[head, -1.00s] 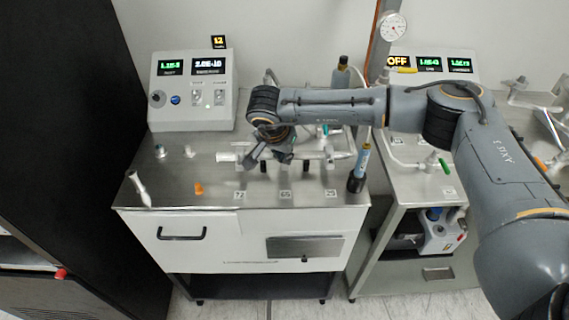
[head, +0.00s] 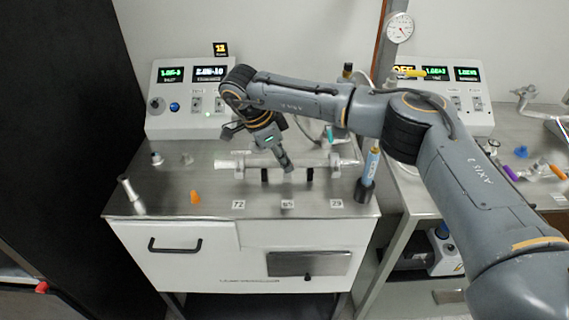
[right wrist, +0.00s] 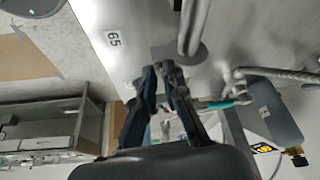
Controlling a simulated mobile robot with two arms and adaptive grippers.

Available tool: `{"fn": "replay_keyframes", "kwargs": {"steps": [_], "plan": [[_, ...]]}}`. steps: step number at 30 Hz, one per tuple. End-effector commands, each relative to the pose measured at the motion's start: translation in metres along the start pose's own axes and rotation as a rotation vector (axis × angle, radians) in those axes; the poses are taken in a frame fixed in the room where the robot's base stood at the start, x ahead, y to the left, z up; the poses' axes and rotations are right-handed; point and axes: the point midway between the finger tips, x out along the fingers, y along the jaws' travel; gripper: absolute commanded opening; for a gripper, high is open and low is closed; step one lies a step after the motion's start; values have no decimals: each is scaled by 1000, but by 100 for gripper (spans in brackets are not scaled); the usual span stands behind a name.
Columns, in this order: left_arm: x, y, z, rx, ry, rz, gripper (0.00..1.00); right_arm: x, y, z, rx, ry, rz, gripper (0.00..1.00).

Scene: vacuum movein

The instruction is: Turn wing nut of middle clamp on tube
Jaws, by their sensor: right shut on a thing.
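My right gripper (head: 287,163) reaches down onto the middle of the tube, above label 65 (head: 288,204). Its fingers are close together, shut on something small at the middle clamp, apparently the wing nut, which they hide. In the right wrist view the fingertips (right wrist: 164,68) are nearly together, and label 65 (right wrist: 115,39) is beside them. The clamp itself is too covered to make out. My left gripper is in neither view.
An orange piece (head: 195,197) and a metal fitting (head: 131,195) are on the left of the bench. A control box (head: 188,98) stands behind. The bench's front strip is mostly clear.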

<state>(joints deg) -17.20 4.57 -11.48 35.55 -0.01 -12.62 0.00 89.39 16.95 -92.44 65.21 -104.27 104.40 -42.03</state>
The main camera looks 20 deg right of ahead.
Motion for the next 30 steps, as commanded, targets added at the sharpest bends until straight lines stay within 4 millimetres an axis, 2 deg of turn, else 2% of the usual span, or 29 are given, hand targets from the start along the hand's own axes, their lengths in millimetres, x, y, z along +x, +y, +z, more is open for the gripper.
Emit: {"fn": "replay_keyframes", "kwargs": {"steps": [12,30], "plan": [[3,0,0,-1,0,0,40,-1,-2,-1,164,0,63,0],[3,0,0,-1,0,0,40,0,-2,-2,180,2,70,0]]}}
